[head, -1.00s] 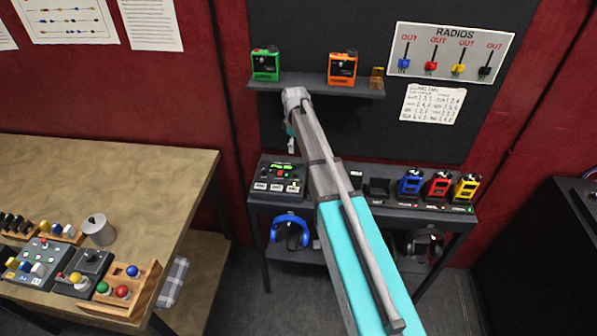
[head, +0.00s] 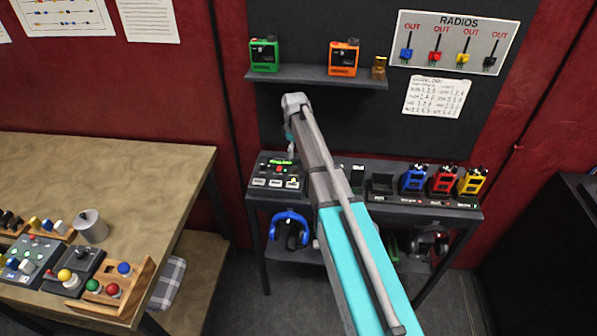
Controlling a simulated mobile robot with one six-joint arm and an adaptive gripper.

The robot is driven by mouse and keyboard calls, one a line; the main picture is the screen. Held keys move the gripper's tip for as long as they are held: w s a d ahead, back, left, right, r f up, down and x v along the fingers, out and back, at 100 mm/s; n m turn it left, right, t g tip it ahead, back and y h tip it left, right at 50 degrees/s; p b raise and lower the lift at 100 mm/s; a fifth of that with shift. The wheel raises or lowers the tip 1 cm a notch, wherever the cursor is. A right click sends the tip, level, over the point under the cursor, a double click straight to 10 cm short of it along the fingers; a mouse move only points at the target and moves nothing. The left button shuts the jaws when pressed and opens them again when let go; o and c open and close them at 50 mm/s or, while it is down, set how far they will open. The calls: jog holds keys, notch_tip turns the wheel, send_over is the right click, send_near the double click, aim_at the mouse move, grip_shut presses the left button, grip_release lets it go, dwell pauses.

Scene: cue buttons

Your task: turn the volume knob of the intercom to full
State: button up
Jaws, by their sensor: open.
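A dark box with a green-lit top, a red button and pale labelled keys, which looks like the intercom (head: 262,174), sits at the left end of the black side table. I cannot make out its volume knob at this size. My gripper (head: 291,151) points down just above the back right part of this box, partly hidden by my own wrist. Its jaws are open and I see nothing held in them. I cannot tell whether the tips touch the box.
Blue (head: 414,180), red (head: 443,181) and yellow (head: 471,183) radios stand in chargers on the right of the side table (head: 375,212). A shelf (head: 310,79) above holds green and orange devices. A wooden table (head: 130,180) with control boxes stands left.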

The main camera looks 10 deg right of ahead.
aim_at(295, 168)
jog(key=shift+f+b, duration=3.9)
jog(key=shift+f, duration=0.3)
